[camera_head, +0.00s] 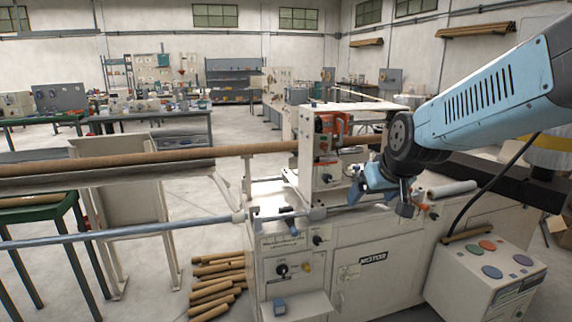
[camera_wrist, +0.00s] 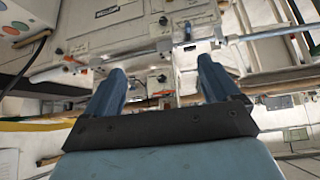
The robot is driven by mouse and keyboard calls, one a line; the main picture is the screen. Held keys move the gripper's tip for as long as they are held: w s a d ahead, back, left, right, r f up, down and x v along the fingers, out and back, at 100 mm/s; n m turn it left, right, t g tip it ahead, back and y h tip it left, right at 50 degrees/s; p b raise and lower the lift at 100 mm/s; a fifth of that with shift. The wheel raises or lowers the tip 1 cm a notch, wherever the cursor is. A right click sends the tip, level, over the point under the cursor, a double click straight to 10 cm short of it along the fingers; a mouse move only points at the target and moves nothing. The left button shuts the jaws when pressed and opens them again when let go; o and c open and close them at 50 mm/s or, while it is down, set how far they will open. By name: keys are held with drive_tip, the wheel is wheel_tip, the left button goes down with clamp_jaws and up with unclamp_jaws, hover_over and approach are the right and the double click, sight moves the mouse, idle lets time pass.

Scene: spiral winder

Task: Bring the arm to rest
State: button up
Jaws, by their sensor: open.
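My blue arm (camera_head: 490,100) reaches in from the right in the head view and bends down at a dark round joint. My gripper (camera_head: 385,193) hangs at its end, in front of the cream winder (camera_head: 375,265) and over its top ledge. In the wrist view my gripper (camera_wrist: 162,68) shows two blue fingers held apart, with nothing between them. The winder's front (camera_wrist: 110,30) appears upside down beyond the fingers. Whether the gripper touches the machine cannot be told from these views.
A long brown tube (camera_head: 150,164) runs into the winder from the left, above a blue-grey rod (camera_head: 120,232). A control box (camera_head: 490,270) with coloured buttons stands at the right. Brown tubes (camera_head: 215,285) lie stacked on the floor. Open floor lies behind, before the workbenches (camera_head: 150,117).

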drive_tip(key=s+d+r+m, duration=0.1)
drive_tip(key=s+d, duration=0.1)
drive_tip(key=s, duration=0.6)
drive_tip(key=s+d+r+m+g+h, duration=0.1)
drive_tip(key=s+r, duration=0.1)
drive_tip(key=s, duration=0.6)
drive_tip(key=shift+s+d+r+g, duration=0.25)
drive_tip(key=shift+s+d+g, duration=0.05)
drive_tip(key=shift+s+d, duration=0.1)
idle(0.8)
